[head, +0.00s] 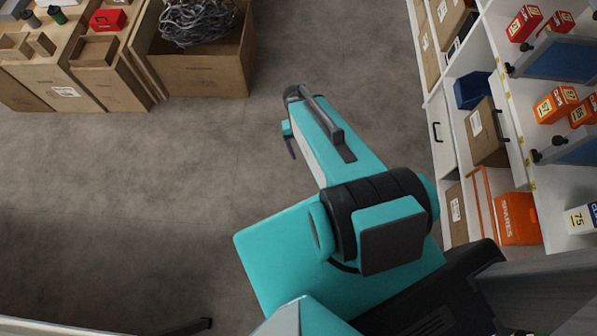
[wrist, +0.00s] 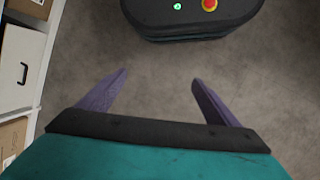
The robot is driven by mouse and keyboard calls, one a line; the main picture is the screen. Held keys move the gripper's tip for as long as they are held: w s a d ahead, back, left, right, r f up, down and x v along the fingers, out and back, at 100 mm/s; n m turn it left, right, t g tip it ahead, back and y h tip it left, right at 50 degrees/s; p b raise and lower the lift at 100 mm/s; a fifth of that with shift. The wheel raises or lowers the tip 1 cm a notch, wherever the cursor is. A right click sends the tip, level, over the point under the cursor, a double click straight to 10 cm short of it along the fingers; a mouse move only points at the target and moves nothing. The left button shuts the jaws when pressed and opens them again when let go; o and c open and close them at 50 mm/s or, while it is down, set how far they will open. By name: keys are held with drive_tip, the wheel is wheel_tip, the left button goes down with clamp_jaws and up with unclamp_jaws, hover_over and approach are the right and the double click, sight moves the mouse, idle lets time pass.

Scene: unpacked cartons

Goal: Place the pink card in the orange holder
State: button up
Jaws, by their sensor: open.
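I see no pink card in either view. I see nothing that I can tell is the orange holder. My gripper (wrist: 158,84) is open and empty in the wrist view, its two purple fingers spread wide above bare floor. In the head view only a small part of my gripper (head: 290,142) shows at the far end of the teal arm, over the grey floor. It is apart from the shelves and the cartons.
Shelves on the right hold an orange SPARES box (head: 517,218), numbered orange boxes (head: 556,104), a blue bin (head: 473,90) and a brown carton (head: 487,133). Cartons stand upper left, one with grey cable (head: 196,20), one under a red box (head: 107,20). The floor between is clear.

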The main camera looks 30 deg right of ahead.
drive_tip(key=s+a+f+n+g, duration=0.2)
drive_tip(key=s+a+f+n, duration=0.1)
drive_tip(key=s+a, duration=0.7)
drive_tip(key=shift+s+f+y, duration=0.4)
drive_tip(key=shift+s+f, duration=0.5)
drive_tip(key=shift+s, duration=0.2)
